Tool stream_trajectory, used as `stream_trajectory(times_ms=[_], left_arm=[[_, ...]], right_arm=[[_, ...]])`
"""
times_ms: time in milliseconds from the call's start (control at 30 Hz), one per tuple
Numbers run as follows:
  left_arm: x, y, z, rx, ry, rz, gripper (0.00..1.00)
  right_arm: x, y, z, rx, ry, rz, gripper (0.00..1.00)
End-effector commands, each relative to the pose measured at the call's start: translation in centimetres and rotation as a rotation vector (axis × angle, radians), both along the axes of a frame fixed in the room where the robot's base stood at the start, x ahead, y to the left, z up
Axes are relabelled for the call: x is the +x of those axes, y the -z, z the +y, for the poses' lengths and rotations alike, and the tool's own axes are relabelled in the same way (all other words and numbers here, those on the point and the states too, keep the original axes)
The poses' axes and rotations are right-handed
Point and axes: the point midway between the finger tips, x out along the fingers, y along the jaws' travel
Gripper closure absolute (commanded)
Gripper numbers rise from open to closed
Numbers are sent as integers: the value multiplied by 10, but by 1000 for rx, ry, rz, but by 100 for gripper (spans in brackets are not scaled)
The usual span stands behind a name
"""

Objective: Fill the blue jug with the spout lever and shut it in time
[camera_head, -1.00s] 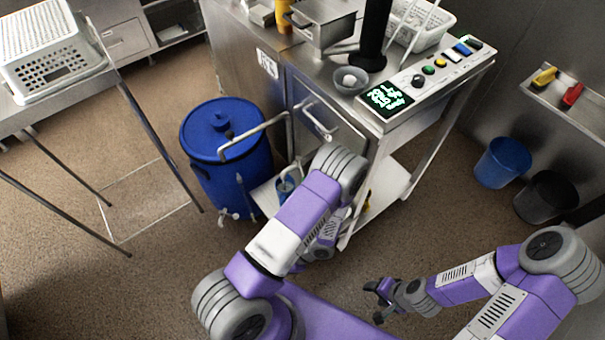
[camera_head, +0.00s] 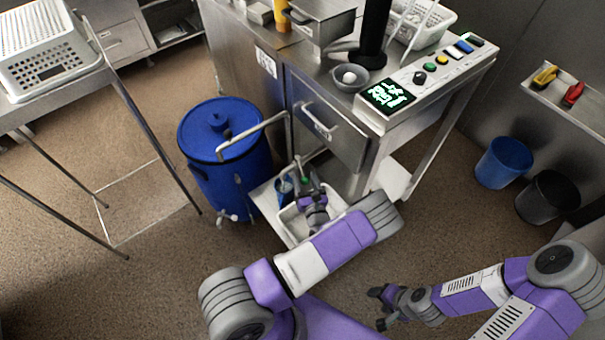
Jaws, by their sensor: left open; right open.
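The small blue jug (camera_head: 284,189) stands on the white shelf at the lower left of the steel cabinet, partly hidden by its surroundings. A metal spout piece (camera_head: 297,163) with a small green spot (camera_head: 304,181) shows beside it; I cannot tell clearly which part is the lever. My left gripper (camera_head: 309,182) is open, just right of the jug and close to the green spot; whether it touches anything is unclear. My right gripper (camera_head: 379,306) is open and empty above the floor at the lower right.
A white tray (camera_head: 289,226) lies under my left gripper. A large blue barrel (camera_head: 225,165) stands left of the cabinet (camera_head: 330,130), with a bent metal pipe (camera_head: 250,140) across it. A blue bucket (camera_head: 503,162) and a black bucket (camera_head: 547,197) stand at right. The middle floor is clear.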

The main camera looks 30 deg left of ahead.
Motion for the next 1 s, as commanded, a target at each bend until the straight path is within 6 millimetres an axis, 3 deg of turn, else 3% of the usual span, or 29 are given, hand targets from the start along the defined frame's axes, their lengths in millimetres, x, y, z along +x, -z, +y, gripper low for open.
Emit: stream_trajectory(times_ms=[233, 567, 933, 1000], left_arm=[[20, 1, 22, -2, -3, -1, 44], [24, 0, 25, -2, -1, 1, 44], [23, 0, 25, -2, -1, 1, 99], [23, 0, 25, -2, -1, 1, 100]], right_arm=[[0, 10, 0, 0, 0, 0, 43], [0, 10, 0, 0, 0, 0, 43], [0, 10, 0, 0, 0, 0, 43], [0, 10, 0, 0, 0, 0, 43]])
